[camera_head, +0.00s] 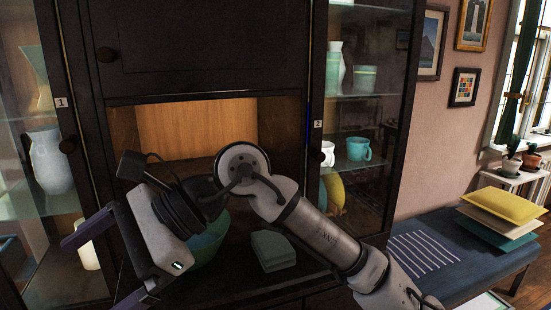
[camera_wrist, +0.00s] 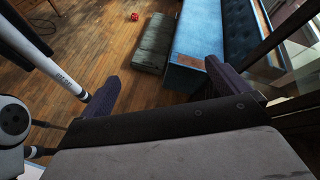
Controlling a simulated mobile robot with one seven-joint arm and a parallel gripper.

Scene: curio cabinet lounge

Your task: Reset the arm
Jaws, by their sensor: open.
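My gripper (camera_head: 112,268) is at the lower left in the head view, in front of the dark curio cabinet (camera_head: 200,50). Its two purple-grey fingers are spread wide apart with nothing between them. My arm reaches in from the lower right and bends in front of the cabinet's lit niche. In the wrist view my gripper (camera_wrist: 180,88) shows its fingers apart at left and right, above a wooden floor (camera_wrist: 70,60).
A green bowl (camera_head: 208,245) and folded grey-green cloths (camera_head: 272,250) sit on the niche shelf behind my arm. Glass doors flank it, with vases and a teal mug (camera_head: 358,148) inside. A blue bench (camera_head: 440,250) with cushions stands right. A red object (camera_wrist: 135,17) lies on the floor.

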